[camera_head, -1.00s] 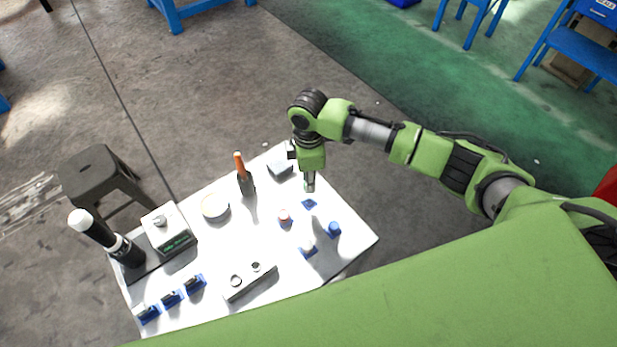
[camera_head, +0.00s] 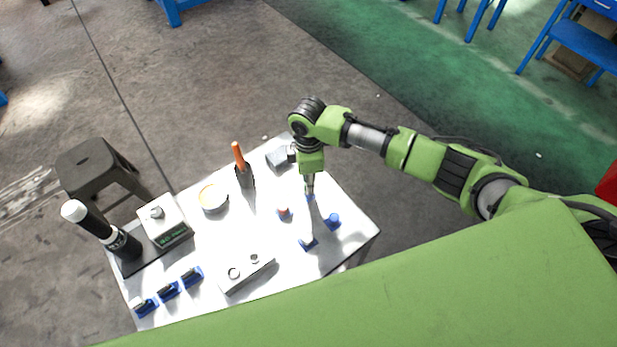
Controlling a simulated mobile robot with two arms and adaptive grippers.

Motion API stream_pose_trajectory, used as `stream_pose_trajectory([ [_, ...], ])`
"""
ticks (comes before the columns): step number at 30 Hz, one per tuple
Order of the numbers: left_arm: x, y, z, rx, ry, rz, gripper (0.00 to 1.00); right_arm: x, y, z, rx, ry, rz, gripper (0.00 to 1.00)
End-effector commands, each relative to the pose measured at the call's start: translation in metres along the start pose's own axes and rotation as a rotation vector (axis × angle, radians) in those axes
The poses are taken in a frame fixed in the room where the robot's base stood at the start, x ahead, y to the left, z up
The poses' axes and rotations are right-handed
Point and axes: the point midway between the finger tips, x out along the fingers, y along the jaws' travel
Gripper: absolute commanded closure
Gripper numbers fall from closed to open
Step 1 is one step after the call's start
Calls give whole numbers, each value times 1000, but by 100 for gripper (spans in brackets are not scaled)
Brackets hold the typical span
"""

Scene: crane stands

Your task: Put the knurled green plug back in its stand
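My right gripper (camera_head: 310,188) points down over the right part of the white table. Its narrow fingers look closed on the green plug, which is mostly hidden between them; a greenish tint showed at the fingertips a second ago. A small flat blue stand (camera_head: 310,198) lies right under the fingertips and is partly covered by them. I cannot tell whether the plug touches the stand or is in it. My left gripper is not in view.
Close by stand a red-topped piece (camera_head: 284,212), a blue piece (camera_head: 333,221) and a pale piece on a blue base (camera_head: 308,243). An orange-handled tool (camera_head: 242,165), a bowl (camera_head: 213,198), a scale (camera_head: 165,225) and a grey block (camera_head: 248,272) are farther left.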

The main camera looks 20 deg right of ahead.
Motion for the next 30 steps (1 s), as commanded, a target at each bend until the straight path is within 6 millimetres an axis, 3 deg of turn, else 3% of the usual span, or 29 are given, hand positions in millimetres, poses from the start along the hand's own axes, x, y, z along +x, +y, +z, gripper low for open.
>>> stream_pose_trajectory([
  [17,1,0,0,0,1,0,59,2,0,0,0,0,0,100],
  [30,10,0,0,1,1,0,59,19,0,-1,1,1,-1,100],
])
